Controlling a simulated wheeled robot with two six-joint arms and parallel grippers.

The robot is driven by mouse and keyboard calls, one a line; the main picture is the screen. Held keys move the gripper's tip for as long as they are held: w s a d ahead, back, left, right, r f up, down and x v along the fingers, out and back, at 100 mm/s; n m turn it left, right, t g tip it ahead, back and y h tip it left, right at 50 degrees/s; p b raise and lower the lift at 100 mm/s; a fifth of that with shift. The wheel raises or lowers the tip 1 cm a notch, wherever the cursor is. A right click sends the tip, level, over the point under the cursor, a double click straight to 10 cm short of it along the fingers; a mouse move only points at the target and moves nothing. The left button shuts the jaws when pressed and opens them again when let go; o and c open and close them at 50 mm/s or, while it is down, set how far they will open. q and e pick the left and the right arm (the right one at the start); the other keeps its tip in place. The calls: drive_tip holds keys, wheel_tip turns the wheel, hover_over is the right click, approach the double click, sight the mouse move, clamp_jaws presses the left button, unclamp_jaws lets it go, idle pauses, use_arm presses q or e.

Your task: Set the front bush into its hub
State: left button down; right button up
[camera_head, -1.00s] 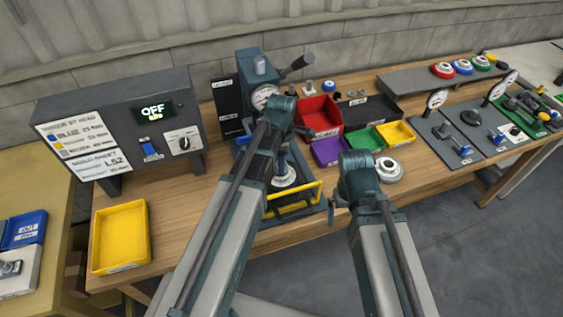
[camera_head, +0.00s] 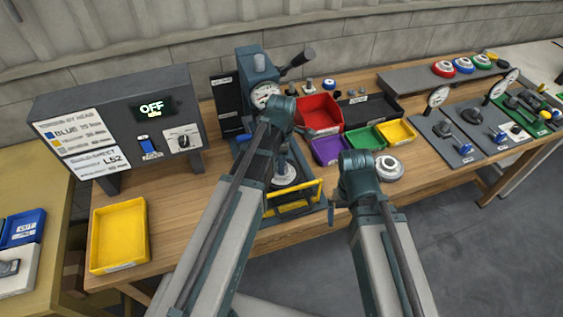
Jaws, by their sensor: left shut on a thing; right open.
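A pale round hub (camera_head: 287,173) sits low in the press (camera_head: 257,70), behind the yellow guard bar. My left gripper (camera_head: 281,152) is at the press, just above this hub. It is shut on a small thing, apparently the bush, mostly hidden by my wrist. I cannot tell whether the bush touches the hub. A second silver, flanged hub (camera_head: 389,168) lies on the bench right of my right wrist. My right gripper (camera_head: 334,208) is open and empty near the bench's front edge, partly hidden by its own arm.
Red (camera_head: 318,112), purple (camera_head: 329,150), green (camera_head: 365,139) and yellow (camera_head: 396,132) bins stand behind my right arm. A control box (camera_head: 115,128) reading OFF and an empty yellow tray (camera_head: 119,234) are at left. Dial gauge stands (camera_head: 437,97) are at right.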

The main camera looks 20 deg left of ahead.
use_arm(q)
drive_tip(key=shift+f, duration=0.2)
drive_tip(key=shift+c, duration=1.4)
unclamp_jaws()
drive_tip(key=shift+r, duration=0.2)
wheel_tip(320, 180, up, 14)
drive_tip(key=p, duration=1.3)
drive_tip(key=shift+f+p, duration=0.25)
drive_tip(key=shift+p, duration=0.15)
drive_tip(key=shift+f, duration=0.15)
wheel_tip(320, 180, down, 13)
drive_tip(key=b, duration=1.3)
